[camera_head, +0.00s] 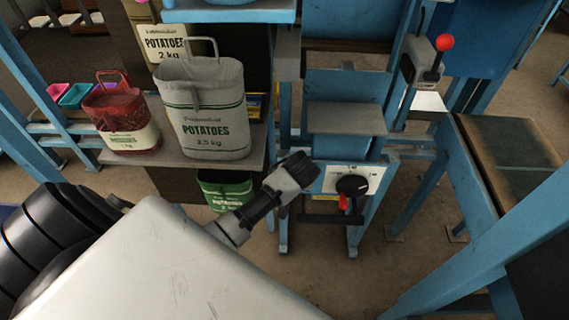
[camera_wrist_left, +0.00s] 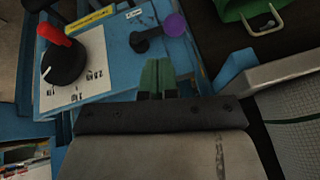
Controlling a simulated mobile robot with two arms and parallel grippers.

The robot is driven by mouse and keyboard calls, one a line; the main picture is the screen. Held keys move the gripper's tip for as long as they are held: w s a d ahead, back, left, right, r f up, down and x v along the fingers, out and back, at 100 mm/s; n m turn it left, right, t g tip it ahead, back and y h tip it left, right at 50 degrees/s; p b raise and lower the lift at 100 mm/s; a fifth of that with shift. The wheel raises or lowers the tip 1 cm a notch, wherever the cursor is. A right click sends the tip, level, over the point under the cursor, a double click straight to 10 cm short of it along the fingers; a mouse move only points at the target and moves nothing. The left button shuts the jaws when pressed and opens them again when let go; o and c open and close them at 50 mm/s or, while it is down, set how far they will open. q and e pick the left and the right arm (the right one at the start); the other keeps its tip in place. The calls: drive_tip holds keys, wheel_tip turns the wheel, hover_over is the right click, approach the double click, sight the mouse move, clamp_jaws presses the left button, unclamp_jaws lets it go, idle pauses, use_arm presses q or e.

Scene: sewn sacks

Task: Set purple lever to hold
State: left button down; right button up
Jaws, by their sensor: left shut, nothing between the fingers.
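The purple lever (camera_wrist_left: 175,25) shows in the left wrist view as a purple ball on a short dark arm. The arm joins a black base (camera_wrist_left: 141,42) on a blue housing and points right in that picture. My left gripper (camera_wrist_left: 157,76) has green fingertips that are together and empty. They point at the blue housing, below the lever in the picture, and look apart from it. In the head view my left gripper (camera_head: 306,171) is beside the white dial plate, and I cannot make out the purple lever there. A small white label (camera_wrist_left: 133,14) near the lever is unreadable.
A black knob with a red pointer (camera_wrist_left: 63,60) stands on the white plate, close to the lever; it also shows in the head view (camera_head: 352,186). A red-ball lever (camera_head: 445,42) is higher up. Potato sacks (camera_head: 203,107) stand on a shelf at left. A green sack (camera_head: 225,188) is below.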

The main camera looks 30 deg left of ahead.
use_arm(q)
drive_tip(key=a+x, duration=0.1)
drive_tip(key=x, duration=0.6)
drive_tip(key=shift+s+a+f, duration=0.2)
drive_tip(key=shift+a+f, duration=0.05)
